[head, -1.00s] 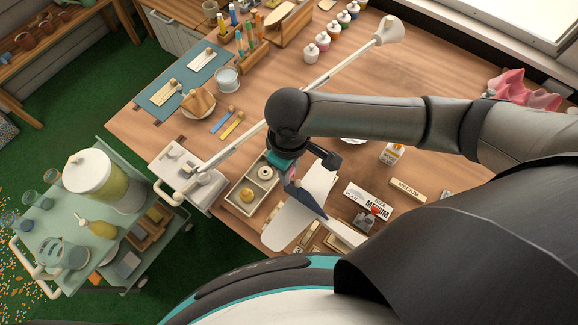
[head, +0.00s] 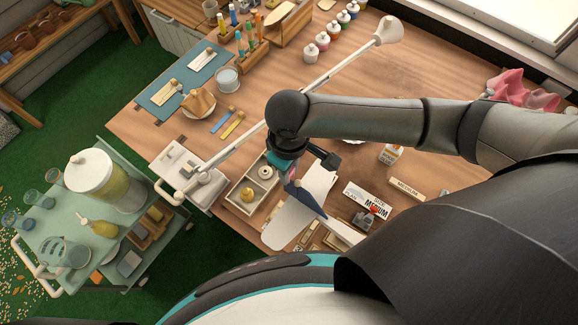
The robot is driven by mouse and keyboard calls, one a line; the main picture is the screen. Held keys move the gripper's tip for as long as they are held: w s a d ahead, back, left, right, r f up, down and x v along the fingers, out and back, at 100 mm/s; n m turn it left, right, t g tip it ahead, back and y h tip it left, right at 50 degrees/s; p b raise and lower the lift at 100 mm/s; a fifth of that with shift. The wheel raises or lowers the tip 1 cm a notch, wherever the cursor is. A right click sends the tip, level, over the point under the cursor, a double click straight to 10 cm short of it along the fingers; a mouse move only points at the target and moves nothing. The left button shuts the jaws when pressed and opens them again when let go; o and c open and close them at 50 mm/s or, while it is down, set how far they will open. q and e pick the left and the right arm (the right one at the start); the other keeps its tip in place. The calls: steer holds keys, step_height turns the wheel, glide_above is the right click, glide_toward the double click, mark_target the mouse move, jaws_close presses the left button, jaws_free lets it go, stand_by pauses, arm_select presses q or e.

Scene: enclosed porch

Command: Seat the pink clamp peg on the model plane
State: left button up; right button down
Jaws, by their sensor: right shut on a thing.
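The model plane (head: 290,222) lies on the wooden table in the lower middle of the head view, with a pale wing and a dark blue-grey body part (head: 304,198). My right gripper (head: 292,178) is over the plane, beside the small compartment tray. It is shut on a small pink thing, the pink clamp peg (head: 291,182), of which only a little shows. The gripper and arm hide much of the peg, and I cannot tell whether it touches the plane. My left gripper is not in view.
A compartment tray (head: 234,200) stands just left of the plane. A white lamp arm (head: 330,75) crosses the table. Name blocks (head: 366,196) and a small grey clamp-like item (head: 364,219) lie to the right. A cart (head: 140,262) stands at the left.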

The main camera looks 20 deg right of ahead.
steer(key=shift+f+b, duration=0.45)
steer(key=shift+f, duration=1.35)
stand_by(1.2)
jaws_free()
stand_by(0.6)
stand_by(0.3)
steer(key=shift+r+p, duration=1.2)
steer(key=shift+p, duration=0.3)
steer(key=shift+r, duration=2.3)
steer(key=shift+r, duration=0.1)
